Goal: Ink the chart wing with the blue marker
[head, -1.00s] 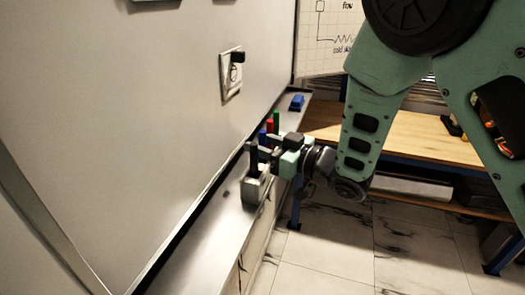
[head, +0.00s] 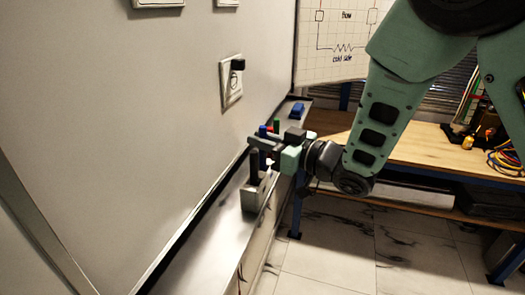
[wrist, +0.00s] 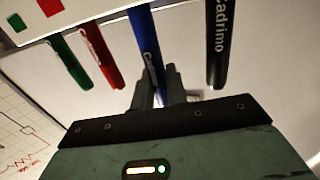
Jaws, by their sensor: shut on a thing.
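My gripper (head: 257,143) is at the marker holder (head: 252,200) on the whiteboard's tray. In the wrist view its fingers (wrist: 160,88) are shut on the blue marker (wrist: 145,38), near its lower end in that picture. The blue marker's end also shows above the fingers in the head view (head: 262,130). A black marker (wrist: 217,45) is on one side; a red marker (wrist: 101,55) and a green marker (wrist: 68,60) are on the other. Whether the blue marker's far end is clear of the holder is hidden.
The large whiteboard (head: 120,120) stands close on the left. A blue eraser (head: 297,109) lies at the tray's far end. A wooden workbench (head: 425,152) with cables stands at the right. The tiled floor (head: 335,240) in front is clear.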

